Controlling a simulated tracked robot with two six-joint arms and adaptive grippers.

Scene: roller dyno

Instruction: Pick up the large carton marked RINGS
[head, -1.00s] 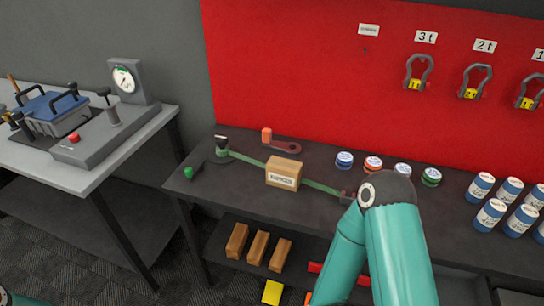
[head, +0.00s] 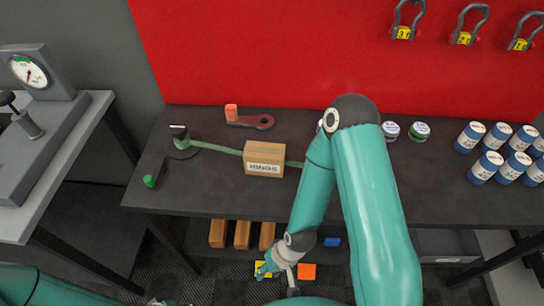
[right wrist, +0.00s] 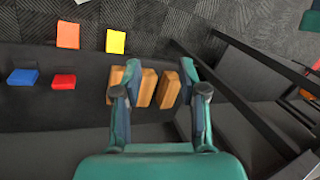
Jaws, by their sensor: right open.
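A brown carton (head: 264,158) with a white label sits on the dark bench, left of my right arm; I cannot read the label for certain. A green strap runs beside or under it, and I cannot tell which. My right gripper (head: 268,268) is low in front of the bench, below and apart from the carton. In the right wrist view its fingers (right wrist: 160,72) are spread, with brown blocks (right wrist: 146,88) showing between and beyond them; nothing is held. The carton is not seen in that view. My left arm shows at the bottom left, its gripper out of view.
The lower shelf holds brown blocks (head: 242,235) and a blue block (head: 332,242). Yellow and orange pieces (head: 307,271) lie nearby. An orange block and dark red shackle (head: 250,120) lie behind the carton. Several blue cans (head: 486,167) stand at the right. A grey table (head: 50,165) is left.

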